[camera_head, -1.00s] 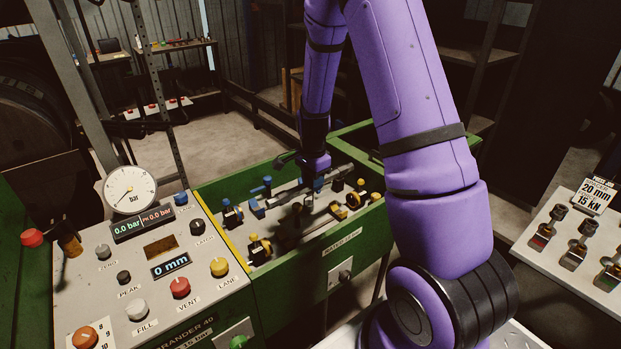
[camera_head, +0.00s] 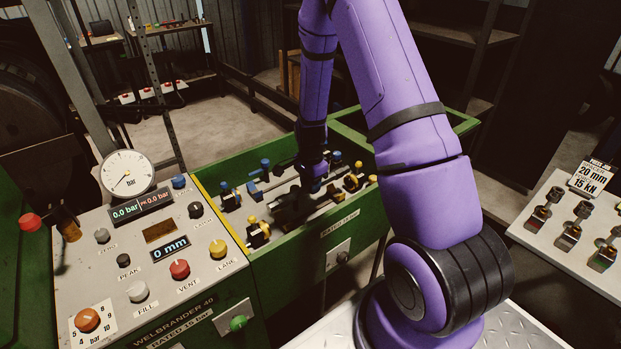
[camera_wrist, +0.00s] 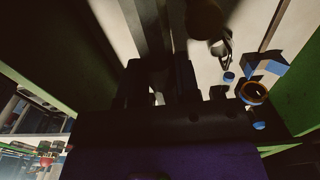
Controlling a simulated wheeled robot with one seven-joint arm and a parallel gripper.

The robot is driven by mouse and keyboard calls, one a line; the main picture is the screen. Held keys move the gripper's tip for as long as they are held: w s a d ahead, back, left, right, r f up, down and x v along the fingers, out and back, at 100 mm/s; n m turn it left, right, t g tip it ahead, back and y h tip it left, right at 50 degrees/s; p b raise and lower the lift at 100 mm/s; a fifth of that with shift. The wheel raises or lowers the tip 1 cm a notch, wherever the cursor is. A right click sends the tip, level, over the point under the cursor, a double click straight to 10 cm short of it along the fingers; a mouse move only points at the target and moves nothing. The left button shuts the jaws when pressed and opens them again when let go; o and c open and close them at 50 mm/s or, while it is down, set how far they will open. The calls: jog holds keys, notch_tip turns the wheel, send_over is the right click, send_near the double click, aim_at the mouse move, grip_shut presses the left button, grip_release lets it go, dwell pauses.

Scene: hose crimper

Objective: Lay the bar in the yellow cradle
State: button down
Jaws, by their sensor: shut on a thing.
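My gripper (camera_head: 290,210) is low over the green trough, seen from behind and partly lost in shadow. In the wrist view its dark fingers (camera_wrist: 160,85) are closed around a dark bar (camera_wrist: 158,45) running away from them. Yellow-marked cradle supports stand at the trough's near side, one at left (camera_head: 257,233) and one at right (camera_head: 352,181). The gripper is between them. Blue-marked supports (camera_head: 229,196) stand farther back. Whether the bar touches the yellow supports is hidden.
The green trough wall (camera_head: 320,235) borders the near side. A control panel (camera_head: 150,250) with gauge and knobs stands at left. A white table (camera_head: 570,225) with several fittings is at right. A blue-marked support (camera_wrist: 265,65) shows close beside the gripper in the wrist view.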

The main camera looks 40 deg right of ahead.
jog(key=shift+f, duration=3.25)
jog(key=c, duration=0.8)
grip_release()
jog(key=shift+o, duration=0.2)
jog(key=shift+a, duration=0.1)
jog(key=shift+w+r, duration=0.1)
jog(key=shift+r, duration=0.05)
jog(key=r, duration=1)
jog(key=shift+s+d+r, duration=0.2)
jog(key=shift+d, duration=0.05)
